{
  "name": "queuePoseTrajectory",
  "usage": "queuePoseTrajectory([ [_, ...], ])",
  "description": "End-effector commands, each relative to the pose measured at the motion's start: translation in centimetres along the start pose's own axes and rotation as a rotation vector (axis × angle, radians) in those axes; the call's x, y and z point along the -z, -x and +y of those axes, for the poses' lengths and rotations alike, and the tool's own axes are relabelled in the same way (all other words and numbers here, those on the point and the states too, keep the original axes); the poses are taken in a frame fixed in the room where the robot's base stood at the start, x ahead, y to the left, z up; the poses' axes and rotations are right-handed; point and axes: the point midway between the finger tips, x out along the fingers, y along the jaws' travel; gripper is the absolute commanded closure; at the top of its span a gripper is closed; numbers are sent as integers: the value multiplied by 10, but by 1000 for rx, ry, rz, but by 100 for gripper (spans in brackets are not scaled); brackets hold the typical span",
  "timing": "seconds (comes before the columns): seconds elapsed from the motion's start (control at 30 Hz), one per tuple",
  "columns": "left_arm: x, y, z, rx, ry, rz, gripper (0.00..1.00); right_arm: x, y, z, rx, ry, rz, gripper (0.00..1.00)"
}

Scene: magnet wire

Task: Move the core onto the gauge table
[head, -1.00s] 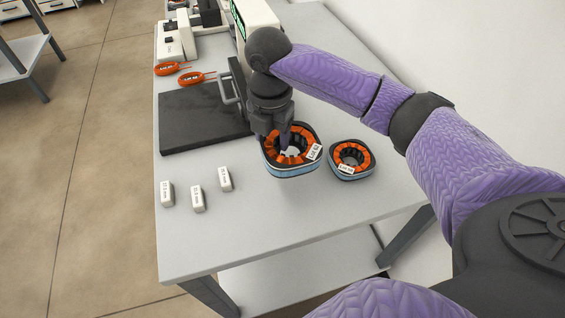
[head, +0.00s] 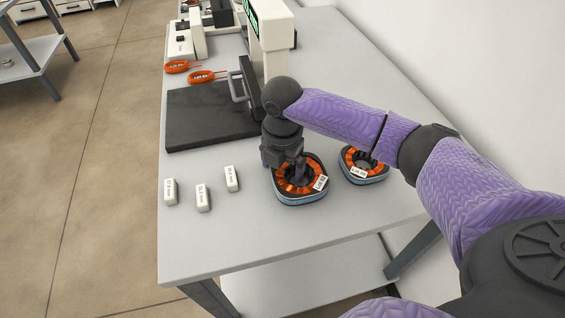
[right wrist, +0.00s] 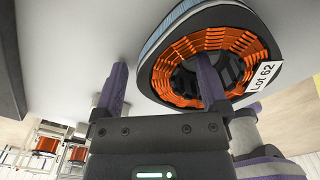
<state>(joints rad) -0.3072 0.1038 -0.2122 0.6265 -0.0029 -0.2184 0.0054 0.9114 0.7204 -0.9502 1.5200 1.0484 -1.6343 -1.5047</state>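The core (head: 283,196), a rounded ring with orange windings, a blue-grey side and a white "Lot 62" tag, appears to rest on the light grey table (head: 250,225). It also shows in the right wrist view (right wrist: 165,85). My right gripper (head: 290,163) is low over the core's left side. In the right wrist view my right gripper (right wrist: 163,88) is open: one finger is inside the core's hole, the other outside its wall with a visible gap. A second, similar tagged core (head: 364,178) sits just right of it. My left gripper is out of view.
Several white labelled blocks (head: 202,198) stand left of the core. A black flat plate (head: 205,115) with a handled dark part lies behind them. The table's front is clear.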

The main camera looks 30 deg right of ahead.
Motion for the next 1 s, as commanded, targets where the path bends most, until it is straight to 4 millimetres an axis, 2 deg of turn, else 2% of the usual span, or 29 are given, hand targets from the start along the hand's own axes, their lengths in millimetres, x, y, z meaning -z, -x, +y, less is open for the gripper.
queuePoseTrajectory([
  [0.27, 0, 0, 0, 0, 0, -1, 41, 0, 4, 0, -1, 0, -1, 6],
  [0.37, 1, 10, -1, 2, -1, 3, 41, 0, 26, 0, -3, 0, -2, 6],
  [0.6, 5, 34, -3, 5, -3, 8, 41, 0, 95, 1, -5, 0, -2, 6],
  [0.7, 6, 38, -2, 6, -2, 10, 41, 0, 112, 1, -3, 0, 0, 6],
  [0.8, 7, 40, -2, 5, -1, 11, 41, 0, 122, 0, -1, 0, 0, 6],
  [1.0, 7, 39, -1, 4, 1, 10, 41, 0, 123, 0, 0, 0, 1, 6],
])
